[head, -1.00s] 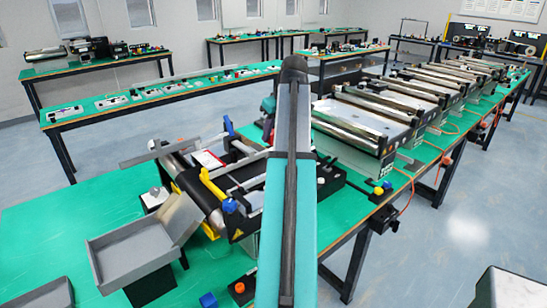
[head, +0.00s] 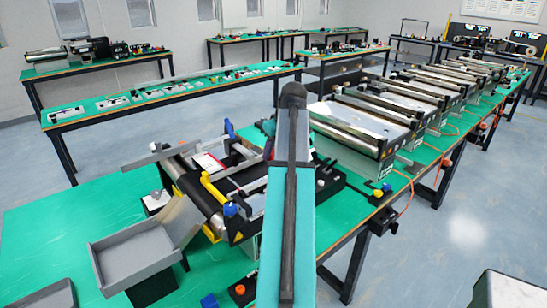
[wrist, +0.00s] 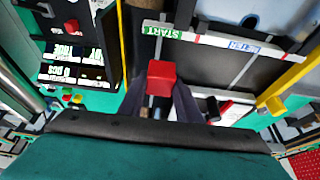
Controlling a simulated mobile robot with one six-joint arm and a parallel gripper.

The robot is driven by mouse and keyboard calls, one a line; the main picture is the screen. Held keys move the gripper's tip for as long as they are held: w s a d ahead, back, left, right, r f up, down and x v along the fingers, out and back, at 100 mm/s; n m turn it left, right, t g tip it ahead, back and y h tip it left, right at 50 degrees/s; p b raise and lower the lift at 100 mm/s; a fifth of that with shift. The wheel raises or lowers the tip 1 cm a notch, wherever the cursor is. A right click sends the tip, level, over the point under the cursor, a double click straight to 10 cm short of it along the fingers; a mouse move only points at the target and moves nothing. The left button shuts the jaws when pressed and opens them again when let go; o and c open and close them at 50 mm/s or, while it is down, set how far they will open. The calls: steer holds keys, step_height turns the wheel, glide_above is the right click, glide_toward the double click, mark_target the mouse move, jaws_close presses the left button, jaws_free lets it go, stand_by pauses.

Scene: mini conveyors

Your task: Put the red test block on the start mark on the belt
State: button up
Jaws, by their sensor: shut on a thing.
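The red test block (wrist: 161,76) shows in the wrist view between the two dark fingers of my gripper (wrist: 162,88), which is shut on it. Behind the block is the black belt (wrist: 205,66), with a green START label (wrist: 163,31) on the strip along its edge. The block appears just below that label in the picture, over the belt; I cannot tell whether it touches the belt. In the head view my arm hides most of the gripper, and the small conveyor (head: 190,195) lies just left of the arm.
A blue METER label (wrist: 246,47) is on the same strip. A yellow bracket (wrist: 288,85) stands at the right, and a box with lit displays (wrist: 75,60) at the left. In the head view a grey tray (head: 130,258) sits on the green table, left of the arm.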

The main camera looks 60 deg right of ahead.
steer(key=shift+f, duration=1.3)
steer(key=shift+f, duration=0.15)
steer(key=o, duration=1.2)
steer(key=shift+c, duration=0.2)
steer(key=shift+r, duration=0.2)
steer(key=b+v, duration=0.2)
steer(key=v, duration=1)
steer(key=shift+s+f, duration=0.1)
